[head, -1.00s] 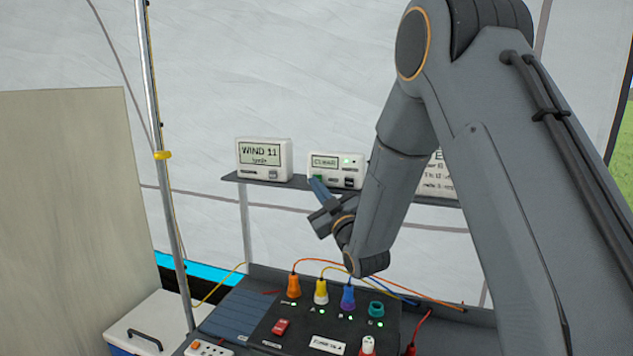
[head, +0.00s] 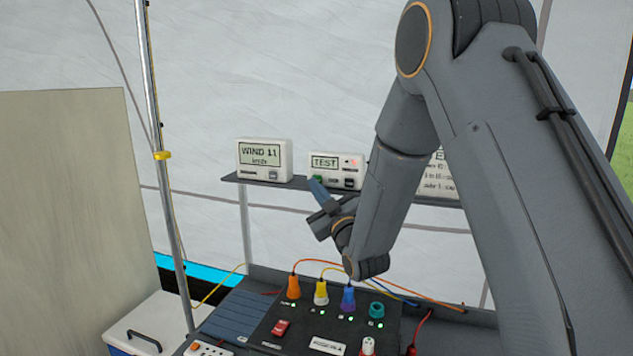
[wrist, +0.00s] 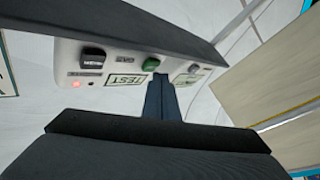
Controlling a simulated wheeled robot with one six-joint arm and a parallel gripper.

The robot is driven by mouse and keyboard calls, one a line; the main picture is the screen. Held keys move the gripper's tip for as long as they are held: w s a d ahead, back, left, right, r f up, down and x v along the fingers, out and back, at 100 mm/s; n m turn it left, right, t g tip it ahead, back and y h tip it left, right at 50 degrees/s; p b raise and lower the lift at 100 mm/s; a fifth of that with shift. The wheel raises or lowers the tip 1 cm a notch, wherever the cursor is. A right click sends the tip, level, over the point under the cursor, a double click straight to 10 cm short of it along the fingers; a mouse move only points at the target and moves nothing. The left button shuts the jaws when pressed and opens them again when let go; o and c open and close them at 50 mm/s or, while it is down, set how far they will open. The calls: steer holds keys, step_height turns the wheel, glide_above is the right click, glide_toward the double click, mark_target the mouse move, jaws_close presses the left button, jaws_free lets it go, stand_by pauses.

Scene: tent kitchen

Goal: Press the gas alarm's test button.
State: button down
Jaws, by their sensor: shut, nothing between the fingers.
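The gas alarm (head: 347,172) is a small white box on the dark shelf. Its display reads TEST and a red light shows beside it. A green button (head: 318,178) is at its lower left, partly behind my fingertips. My gripper (head: 315,184) is shut and empty, its blue-grey fingers pointing up at that button. In the wrist view the alarm (wrist: 184,75) appears upside down, with the green button (wrist: 153,63) right at the tips of my gripper (wrist: 158,78). I cannot tell whether they touch.
A white wind display (head: 264,160) stands left of the alarm on the same shelf (head: 300,184). A white notice (head: 437,180) is partly behind my arm. A metal pole (head: 165,170) stands at left. Below is a black console (head: 300,330) with coloured plugs and cables.

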steer(key=shift+s, duration=0.25)
steer(key=s, duration=0.1)
steer(key=s+a, duration=0.1)
steer(key=s, duration=0.1)
steer(key=s+a, duration=0.1)
steer(key=shift+s, duration=0.35)
steer(key=shift+d, duration=0.1)
stand_by(0.7)
